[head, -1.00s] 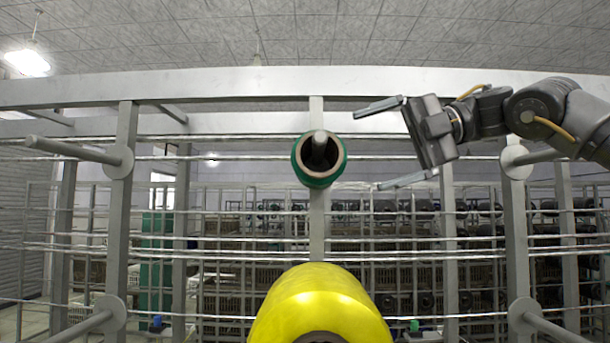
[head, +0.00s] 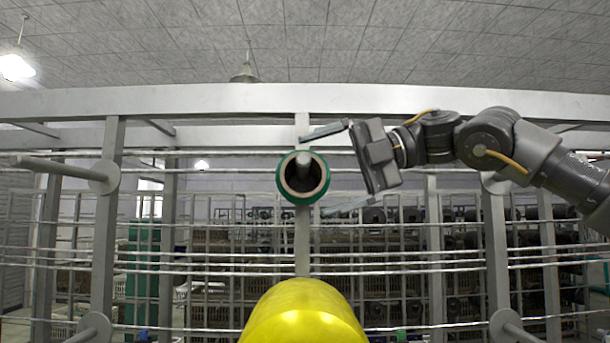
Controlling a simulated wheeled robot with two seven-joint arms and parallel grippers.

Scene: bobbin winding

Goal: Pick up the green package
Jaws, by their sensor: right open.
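The green package (head: 325,181), a green-wound bobbin with a pale core, sits on a peg (head: 303,162) of the grey rack, its open end facing me. My right gripper (head: 333,170) comes in from the right with its two fingers spread wide. One fingertip is above the right side of the bobbin and the other below it. Nothing is held between the fingers, and I cannot tell their depth relative to the bobbin. My left gripper is not in view.
A large yellow bobbin (head: 303,318) stands out at the bottom centre, below the green one. Bare rack pegs stick out at left (head: 60,170) and at lower left and right. Rack uprights and thin horizontal rods (head: 400,262) run behind. Shelving with bobbins fills the background.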

